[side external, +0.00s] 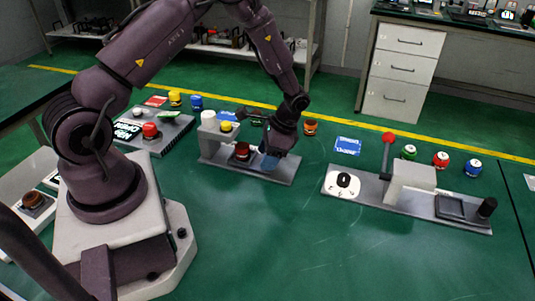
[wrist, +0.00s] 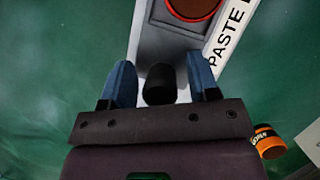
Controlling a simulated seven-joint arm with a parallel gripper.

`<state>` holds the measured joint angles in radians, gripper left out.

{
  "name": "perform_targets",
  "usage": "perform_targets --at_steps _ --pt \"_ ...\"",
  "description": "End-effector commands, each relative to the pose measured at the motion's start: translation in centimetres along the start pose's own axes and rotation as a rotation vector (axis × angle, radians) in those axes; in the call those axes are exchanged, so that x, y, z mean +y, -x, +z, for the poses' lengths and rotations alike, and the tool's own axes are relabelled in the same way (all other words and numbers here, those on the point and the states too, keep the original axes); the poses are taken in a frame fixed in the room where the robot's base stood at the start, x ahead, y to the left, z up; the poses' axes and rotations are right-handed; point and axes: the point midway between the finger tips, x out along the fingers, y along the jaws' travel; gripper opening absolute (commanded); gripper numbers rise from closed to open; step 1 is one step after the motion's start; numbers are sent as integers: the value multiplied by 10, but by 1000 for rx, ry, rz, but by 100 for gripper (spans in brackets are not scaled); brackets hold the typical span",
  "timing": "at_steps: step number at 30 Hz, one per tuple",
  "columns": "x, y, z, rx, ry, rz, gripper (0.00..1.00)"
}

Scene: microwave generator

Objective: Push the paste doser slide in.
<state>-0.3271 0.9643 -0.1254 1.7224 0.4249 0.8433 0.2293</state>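The paste doser is a grey base (side external: 213,160) with a pale housing at its left end in the side view. Its slide (wrist: 160,45) shows in the wrist view as a grey tray holding a red-brown container (wrist: 193,5), also seen in the side view (side external: 242,151). A black knob (wrist: 160,85) stands at the slide's near end. My gripper (wrist: 162,80) is open, with one blue finger on each side of the knob and a narrow gap visible at both sides. In the side view, my gripper (side external: 270,160) is low over the base's right end and hides the knob.
A second station (side external: 410,205) with a red-topped lever and black knob stands to the right. A dark station (side external: 155,133) with a red button is at the left. Several coloured jars stand behind, including an orange one (side external: 310,127). Green table is clear in front.

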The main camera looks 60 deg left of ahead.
Motion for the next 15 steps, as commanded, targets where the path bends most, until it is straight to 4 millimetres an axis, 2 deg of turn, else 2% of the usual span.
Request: perform_targets --at_steps 1,6,7,11,15 --pt "0 0 0 0 0 0 43" --pt "0 0 0 0 0 0 4" --pt "0 0 0 0 0 0 0" --pt "-2 0 3 0 1 0 0" --pt "-12 -9 22 -3 3 0 0"
